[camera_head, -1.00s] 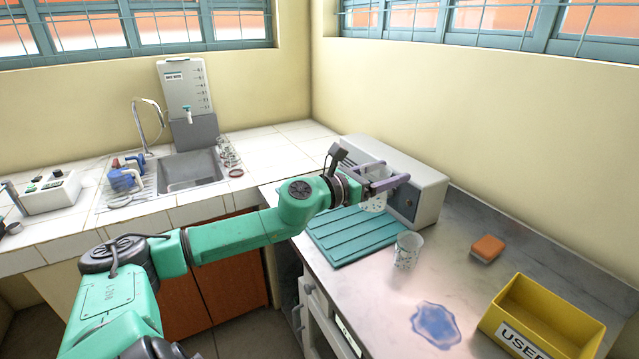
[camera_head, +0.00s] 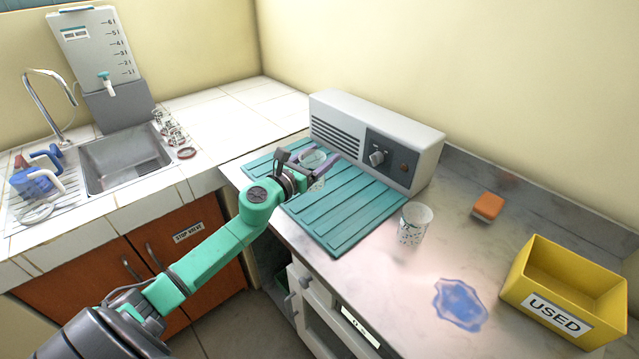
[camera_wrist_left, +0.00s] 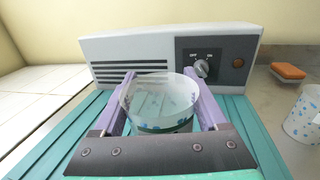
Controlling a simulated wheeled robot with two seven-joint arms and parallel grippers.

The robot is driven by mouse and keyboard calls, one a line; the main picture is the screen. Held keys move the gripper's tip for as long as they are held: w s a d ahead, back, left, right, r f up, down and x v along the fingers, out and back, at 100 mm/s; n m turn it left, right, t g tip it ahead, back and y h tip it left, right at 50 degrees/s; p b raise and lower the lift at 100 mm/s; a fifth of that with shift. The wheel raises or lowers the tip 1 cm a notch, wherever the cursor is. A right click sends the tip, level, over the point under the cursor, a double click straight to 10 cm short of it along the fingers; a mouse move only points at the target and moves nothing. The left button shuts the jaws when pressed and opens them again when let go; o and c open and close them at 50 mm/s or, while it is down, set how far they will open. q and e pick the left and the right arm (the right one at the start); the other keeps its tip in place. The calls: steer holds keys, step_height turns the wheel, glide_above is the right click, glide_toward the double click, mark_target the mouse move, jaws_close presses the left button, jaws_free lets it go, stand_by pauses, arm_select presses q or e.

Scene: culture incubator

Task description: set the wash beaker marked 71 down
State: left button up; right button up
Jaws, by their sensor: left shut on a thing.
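My left gripper (camera_head: 318,164) is shut on a clear beaker with blue specks (camera_wrist_left: 158,103). In the left wrist view the beaker is upright between the two purple fingers. It is over the ribbed teal mat (camera_head: 340,222), towards the mat's left part, in front of the grey-white box. I cannot tell whether its base touches the mat. A second speckled beaker (camera_head: 414,226) stands upright on the grey counter, right of the mat. I cannot read the number 71 on either beaker. My right gripper is not in view.
The grey-white box with a knob (camera_head: 378,138) stands behind the mat. An orange sponge (camera_head: 488,206), a blue puddle (camera_head: 460,304) and a yellow bin labelled USED (camera_head: 566,290) are to the right. The mat's right part is bare. A sink (camera_head: 124,160) is at left.

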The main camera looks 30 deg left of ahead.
arm_select(q)
steer(key=f+b, duration=0.1)
steer(key=f, duration=0.1)
steer(key=f+b, duration=0.1)
steer(key=f, duration=0.1)
steer(key=shift+s+d+f, duration=0.1)
steer(key=shift+d+f, duration=0.1)
steer(key=shift+f, duration=0.1)
steer(key=shift+a, duration=0.1)
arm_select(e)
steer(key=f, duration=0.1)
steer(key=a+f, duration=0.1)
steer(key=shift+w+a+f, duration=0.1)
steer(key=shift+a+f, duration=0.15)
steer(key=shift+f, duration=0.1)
arm_select(q)
steer(key=shift+f, duration=0.25)
steer(key=o, duration=1.4)
steer(key=shift+r, duration=0.1)
steer(key=shift+o, duration=0.2)
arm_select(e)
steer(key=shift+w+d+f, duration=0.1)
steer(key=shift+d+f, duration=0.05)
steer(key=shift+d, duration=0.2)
